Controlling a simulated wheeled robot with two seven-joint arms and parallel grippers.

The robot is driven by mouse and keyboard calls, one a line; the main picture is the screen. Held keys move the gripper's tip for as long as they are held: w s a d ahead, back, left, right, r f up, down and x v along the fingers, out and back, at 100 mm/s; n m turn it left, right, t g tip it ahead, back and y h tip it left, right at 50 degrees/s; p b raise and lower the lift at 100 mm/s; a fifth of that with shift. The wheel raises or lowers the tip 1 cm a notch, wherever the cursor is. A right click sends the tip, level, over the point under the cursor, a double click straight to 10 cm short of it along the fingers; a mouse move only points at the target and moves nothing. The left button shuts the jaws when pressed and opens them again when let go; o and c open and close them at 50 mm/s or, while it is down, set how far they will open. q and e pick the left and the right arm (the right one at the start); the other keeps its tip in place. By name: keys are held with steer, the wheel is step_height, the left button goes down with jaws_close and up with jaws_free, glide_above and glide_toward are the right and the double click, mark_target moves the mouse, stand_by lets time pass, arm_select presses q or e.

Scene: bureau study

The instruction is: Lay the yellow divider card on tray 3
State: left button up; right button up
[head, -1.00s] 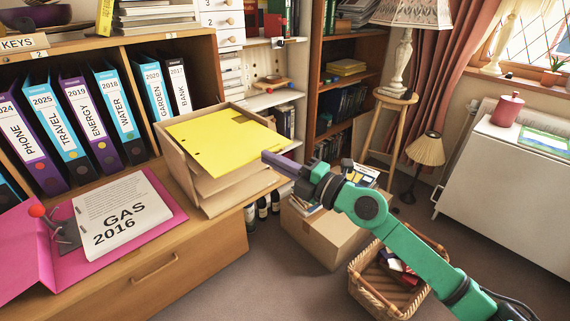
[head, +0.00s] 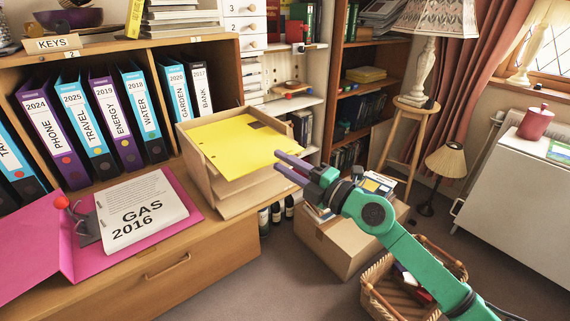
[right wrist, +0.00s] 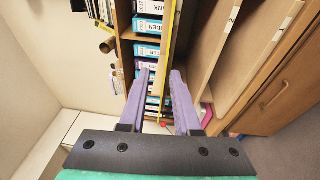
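The yellow divider card (head: 235,143) lies flat on the top level of a cardboard-coloured tray stack (head: 238,203) on the desk. A dark rectangular opening shows near its far edge. My right gripper (head: 277,159) is at the card's right front edge, its two purple fingers parted, the tips overlapping the card in the picture. In the right wrist view the open fingers (right wrist: 162,71) stand either side of the card's thin yellow edge (right wrist: 170,45); contact cannot be told. My left gripper is not in view.
A pink folder (head: 35,240) with a "GAS 2016" sheet (head: 141,212) lies left of the trays. Several binders (head: 105,120) stand behind. A cardboard box (head: 345,240) and a wicker basket (head: 378,290) stand on the floor below my right arm.

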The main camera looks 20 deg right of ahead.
steer(key=o, duration=0.6)
steer(key=shift+c, duration=0.2)
steer(key=b+v, duration=0.3)
steer(key=v, duration=0.5)
steer(key=shift+b, duration=0.3)
